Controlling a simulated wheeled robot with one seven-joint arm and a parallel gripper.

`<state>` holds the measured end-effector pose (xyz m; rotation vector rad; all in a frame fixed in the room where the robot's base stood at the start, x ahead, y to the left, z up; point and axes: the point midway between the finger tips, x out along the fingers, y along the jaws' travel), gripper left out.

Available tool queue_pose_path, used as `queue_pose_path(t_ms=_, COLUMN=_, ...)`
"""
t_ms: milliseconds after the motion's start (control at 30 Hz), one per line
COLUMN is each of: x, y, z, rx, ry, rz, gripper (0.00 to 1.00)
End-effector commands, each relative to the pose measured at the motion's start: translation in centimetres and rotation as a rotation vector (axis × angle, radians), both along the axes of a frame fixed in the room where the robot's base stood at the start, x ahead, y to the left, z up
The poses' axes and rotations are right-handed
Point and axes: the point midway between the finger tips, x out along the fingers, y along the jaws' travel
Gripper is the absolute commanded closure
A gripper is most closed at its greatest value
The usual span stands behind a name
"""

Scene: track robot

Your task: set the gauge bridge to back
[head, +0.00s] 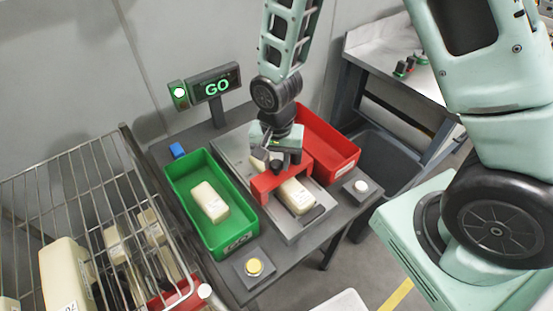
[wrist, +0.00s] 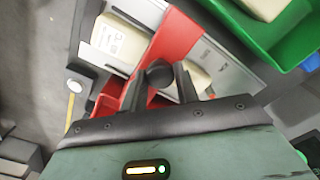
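The gauge bridge (head: 267,181) is a red arch across a grey track plate (head: 235,152) on the dark table. In the wrist view the red bridge (wrist: 176,38) runs diagonally, with a round black knob (wrist: 158,74) on top. My gripper (head: 280,158) is right over the bridge, pointing down. In the wrist view the fingers of my gripper (wrist: 160,82) stand on either side of the knob; I cannot tell whether they press on it. A cream block (head: 296,196) lies on the track at the bridge's near side, and another (head: 259,158) shows behind it, partly hidden.
A green bin (head: 180,213) holding a cream block (head: 210,202) is left of the track; a red bin (head: 335,136) is right. A lit GO sign (head: 216,87) stands behind. A yellow button (head: 254,266) and a white button (head: 361,186) are near the front. A wire rack (head: 85,170) stands left.

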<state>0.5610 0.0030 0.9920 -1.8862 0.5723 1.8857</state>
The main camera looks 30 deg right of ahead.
Motion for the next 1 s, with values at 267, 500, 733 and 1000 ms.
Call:
queue_pose_path(t_ms=267, x=1.9, y=0.4, z=0.0, rx=0.0, ry=-0.001, rz=0.0, gripper=1.0)
queue_pose_path(t_ms=500, x=8.0, y=1.6, z=-0.1, rx=0.001, ry=-0.003, rz=-0.001, gripper=1.0)
queue_pose_path(t_ms=733, x=14.5, y=2.9, z=-0.1, rx=0.002, ry=-0.005, rz=0.0, gripper=1.0)
queue_pose_path(t_ms=1000, x=19.6, y=3.9, z=-0.1, rx=0.001, ry=-0.002, rz=0.001, gripper=1.0)
